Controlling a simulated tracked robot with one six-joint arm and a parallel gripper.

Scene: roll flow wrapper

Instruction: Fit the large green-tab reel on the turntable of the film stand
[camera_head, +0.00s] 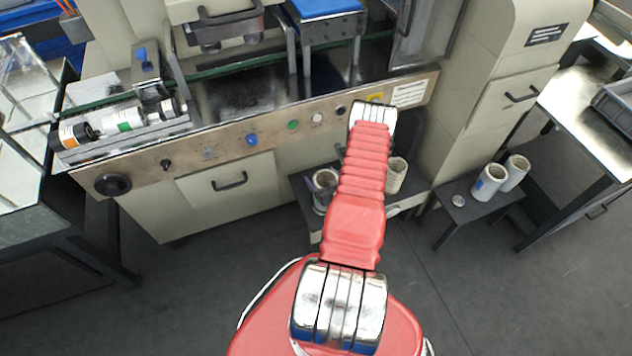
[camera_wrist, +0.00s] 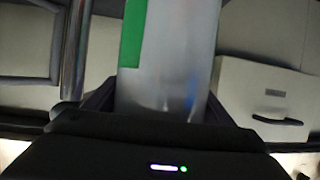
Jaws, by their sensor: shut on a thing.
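In the wrist view my gripper (camera_wrist: 162,106) is shut on a pale, shiny reel (camera_wrist: 180,60) with a green tab (camera_wrist: 132,35) on its left side. The reel stands up between the two jaws, and its top is cut off by the frame edge. In the head view my arm hides the gripper and the held reel.
A blue-tab reel (camera_head: 487,182) and another white reel (camera_head: 515,172) stand at the right. More reels (camera_head: 325,182) (camera_head: 397,175) sit low under the machine panel (camera_head: 225,138). A tray (camera_head: 130,142) of rolls lies at the left. Open floor (camera_head: 160,290) is at the lower left.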

